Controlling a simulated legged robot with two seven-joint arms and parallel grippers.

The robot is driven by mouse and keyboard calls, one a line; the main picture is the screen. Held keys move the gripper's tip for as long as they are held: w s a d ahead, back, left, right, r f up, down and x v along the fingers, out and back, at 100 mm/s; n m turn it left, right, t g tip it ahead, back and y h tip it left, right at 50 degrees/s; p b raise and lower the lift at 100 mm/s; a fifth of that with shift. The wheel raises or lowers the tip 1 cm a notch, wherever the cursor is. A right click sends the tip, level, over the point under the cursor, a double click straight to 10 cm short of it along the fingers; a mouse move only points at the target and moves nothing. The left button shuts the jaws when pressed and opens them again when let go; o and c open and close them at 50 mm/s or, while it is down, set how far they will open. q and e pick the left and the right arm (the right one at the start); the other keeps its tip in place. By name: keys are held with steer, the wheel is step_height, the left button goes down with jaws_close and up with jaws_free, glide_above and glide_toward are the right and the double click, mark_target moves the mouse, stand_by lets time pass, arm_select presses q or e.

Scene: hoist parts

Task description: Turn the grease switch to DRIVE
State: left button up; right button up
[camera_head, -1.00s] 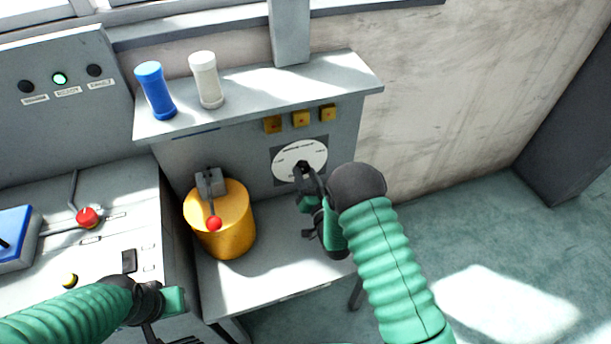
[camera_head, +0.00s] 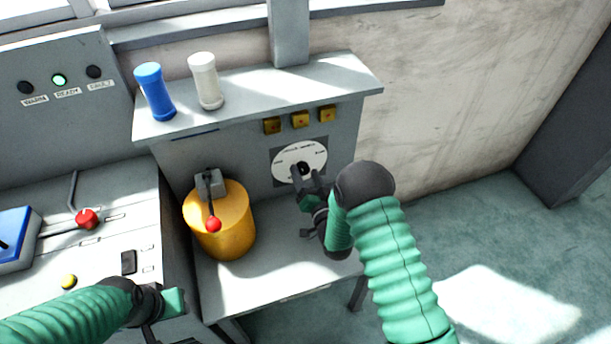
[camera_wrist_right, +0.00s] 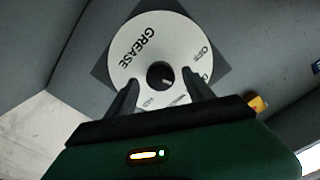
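The grease switch is a white round dial (camera_head: 290,161) with a black knob (camera_head: 304,167) at its centre, on the grey upright panel. In the right wrist view the dial (camera_wrist_right: 135,65) carries the words GREASE and OFF, partly upside down; other lettering is partly hidden by a finger. The knob (camera_wrist_right: 160,75) shows between and just beyond the fingertips. My right gripper (camera_head: 308,181) is open in front of the dial, its fingers apart and not closed on the knob. My left gripper (camera_head: 168,304) is low at left, over the console edge; its fingers are unclear.
A yellow drum (camera_head: 222,229) with a red-tipped lever stands left of the dial. A blue cylinder (camera_head: 155,92) and a white cylinder (camera_head: 205,82) stand on the shelf (camera_head: 270,88) above. Yellow square buttons (camera_head: 299,119) sit over the dial. The console (camera_head: 110,235) is at left.

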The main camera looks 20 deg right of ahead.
steer(key=shift+f, duration=0.1)
steer(key=shift+s, duration=0.35)
steer(key=s+b, duration=0.4)
steer(key=s, duration=1.2)
steer(key=shift+d, duration=0.3)
